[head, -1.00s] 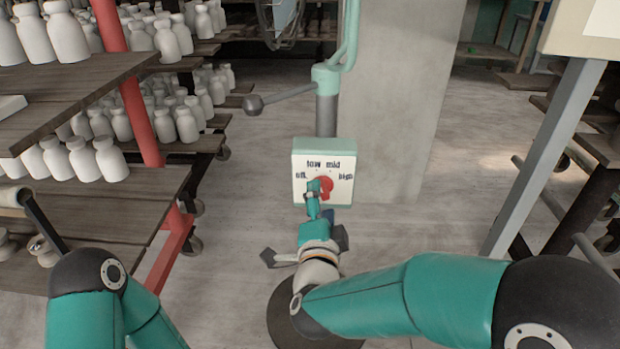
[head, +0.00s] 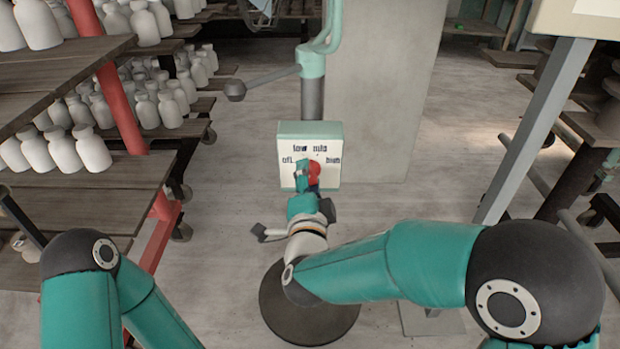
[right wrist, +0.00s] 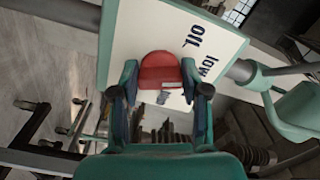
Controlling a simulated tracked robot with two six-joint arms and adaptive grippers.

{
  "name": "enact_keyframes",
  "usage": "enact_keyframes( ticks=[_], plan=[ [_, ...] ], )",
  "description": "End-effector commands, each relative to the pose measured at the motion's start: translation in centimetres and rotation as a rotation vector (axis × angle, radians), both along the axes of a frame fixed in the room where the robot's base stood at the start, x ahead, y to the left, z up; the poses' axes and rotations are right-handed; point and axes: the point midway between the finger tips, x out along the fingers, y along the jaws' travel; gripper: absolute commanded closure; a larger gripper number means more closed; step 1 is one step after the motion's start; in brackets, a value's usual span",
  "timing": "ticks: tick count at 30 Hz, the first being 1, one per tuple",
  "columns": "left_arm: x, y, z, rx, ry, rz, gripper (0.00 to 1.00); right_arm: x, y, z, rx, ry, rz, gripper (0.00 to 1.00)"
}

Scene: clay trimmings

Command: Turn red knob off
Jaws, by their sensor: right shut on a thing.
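The red knob (head: 315,172) is on the front of a pale control box (head: 331,137) with a green edge, marked off, low, mid and high. My right gripper (head: 303,171) is at the box front and covers the left part of the knob. In the right wrist view the red knob (right wrist: 160,68) sits between the two fingers of my right gripper (right wrist: 161,84), which is shut on it. The words off and low show beside it there. I cannot tell which mark the knob points to. My left arm shows at the left, but its gripper is out of view.
The box is on a grey post (head: 311,98) with a round dark base (head: 305,318). A lever with a ball end (head: 235,90) sticks out left. Shelves of white bottles (head: 92,148) stand at left, a concrete pillar (head: 388,90) behind.

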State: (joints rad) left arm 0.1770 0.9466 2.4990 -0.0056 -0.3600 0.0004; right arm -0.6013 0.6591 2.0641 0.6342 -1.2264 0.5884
Motion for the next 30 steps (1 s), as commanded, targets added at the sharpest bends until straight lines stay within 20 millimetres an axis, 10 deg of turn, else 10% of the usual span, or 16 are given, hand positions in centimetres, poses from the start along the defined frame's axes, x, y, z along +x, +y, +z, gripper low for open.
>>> enact_keyframes(
  ticks=[30],
  plan=[
    [0.01,0.0,0.51,0.0,0.0,0.0,0.38,0.03,-0.06,-0.61,-0.593,0.008,-0.006,0.89]
  ],
)
